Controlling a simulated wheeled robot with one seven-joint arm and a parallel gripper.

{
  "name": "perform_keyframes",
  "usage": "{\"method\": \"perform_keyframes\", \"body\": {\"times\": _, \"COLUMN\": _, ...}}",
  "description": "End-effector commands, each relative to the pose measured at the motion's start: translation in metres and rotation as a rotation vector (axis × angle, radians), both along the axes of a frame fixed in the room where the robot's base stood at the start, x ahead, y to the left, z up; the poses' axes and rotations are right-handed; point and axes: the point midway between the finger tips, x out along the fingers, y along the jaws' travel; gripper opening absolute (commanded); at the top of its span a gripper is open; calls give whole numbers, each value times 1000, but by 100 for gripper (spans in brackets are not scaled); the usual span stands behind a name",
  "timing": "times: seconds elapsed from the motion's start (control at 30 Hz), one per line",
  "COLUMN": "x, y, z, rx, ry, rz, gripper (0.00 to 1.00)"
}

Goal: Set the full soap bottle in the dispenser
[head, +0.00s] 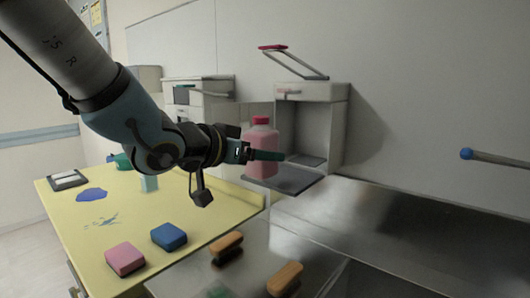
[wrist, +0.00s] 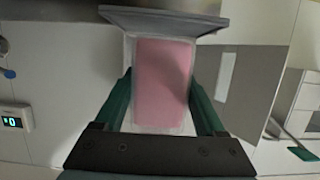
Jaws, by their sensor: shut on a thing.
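The soap bottle (head: 262,138) is pink with a red cap and stands upright in my gripper (head: 268,155). The wrist view shows the bottle's pink fill (wrist: 163,82) between my two green fingers (wrist: 163,102). The dispenser (head: 340,130) is a grey wall box, open at the front, with a lever with a red end (head: 272,47) raised above it. The bottle is at the left front of the opening, over the dark lower plate (head: 298,181). That plate also shows at the top of the wrist view (wrist: 165,22). Whether the bottle touches it is unclear.
A second wall dispenser (head: 205,100) is further left. A yellow table (head: 90,222) holds pink (head: 125,259) and blue (head: 168,237) blocks. Brown-orange brushes (head: 285,279) lie on the metal counter. A blue-tipped rod (head: 467,154) sticks out at right. The counter below the dispenser is clear.

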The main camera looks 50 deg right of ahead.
Motion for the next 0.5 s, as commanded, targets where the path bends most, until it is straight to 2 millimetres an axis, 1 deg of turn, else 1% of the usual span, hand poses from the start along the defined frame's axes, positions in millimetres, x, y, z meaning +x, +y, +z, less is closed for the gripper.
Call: {"method": "perform_keyframes", "body": {"times": 0.5, "x": 0, "y": -37, "z": -1, "rx": -2, "ry": 0, "rz": 0, "gripper": 0}}
